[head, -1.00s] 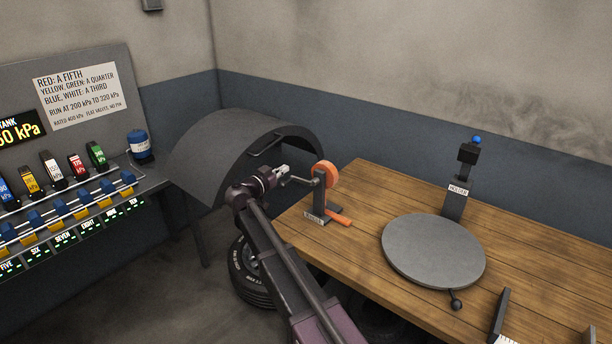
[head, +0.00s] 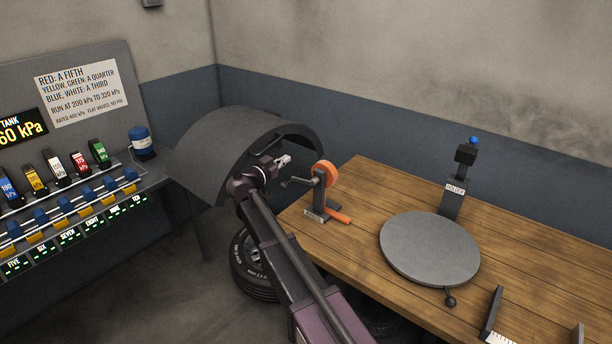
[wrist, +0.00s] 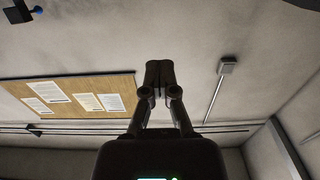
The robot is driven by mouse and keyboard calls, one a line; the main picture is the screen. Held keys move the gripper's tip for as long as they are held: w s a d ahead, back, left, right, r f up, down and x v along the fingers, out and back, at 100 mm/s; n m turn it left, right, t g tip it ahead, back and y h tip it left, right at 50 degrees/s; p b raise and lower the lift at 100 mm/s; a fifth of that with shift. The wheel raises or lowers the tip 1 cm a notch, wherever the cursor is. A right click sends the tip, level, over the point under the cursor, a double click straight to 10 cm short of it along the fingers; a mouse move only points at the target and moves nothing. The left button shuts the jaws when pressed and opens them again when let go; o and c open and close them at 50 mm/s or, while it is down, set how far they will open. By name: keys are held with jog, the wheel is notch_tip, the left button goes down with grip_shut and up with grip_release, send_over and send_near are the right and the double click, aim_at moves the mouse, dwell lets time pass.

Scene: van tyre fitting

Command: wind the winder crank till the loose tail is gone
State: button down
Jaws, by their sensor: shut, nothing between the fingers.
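The winder (head: 318,200) stands at the left end of the wooden bench, with an orange drum (head: 326,173) at its top. Its crank (head: 299,182) sticks out to the left of the post. An orange tail (head: 338,217) lies on the bench at the winder's foot. My gripper (head: 286,159) is shut and empty, above and to the left of the crank, apart from it. In the wrist view the closed fingers (wrist: 159,75) point toward a wall, and no part of the winder shows there.
A dark curved guard (head: 215,150) stands behind and left of my gripper. A grey round turntable (head: 430,249) and a holder post (head: 455,195) are farther right on the bench (head: 365,190). A tyre (head: 250,268) sits below, and a valve panel (head: 70,215) is at the left.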

notch_tip(320, 180, up, 4)
jog(key=p, duration=0.3)
jog(key=shift+s+d+p, duration=0.1)
jog(key=shift+d+p, duration=0.05)
jog(key=shift+p, duration=0.15)
jog(key=shift+f, duration=0.1)
grip_release()
jog(key=shift+s, duration=0.15)
jog(key=v, duration=1.2)
dwell(0.4)
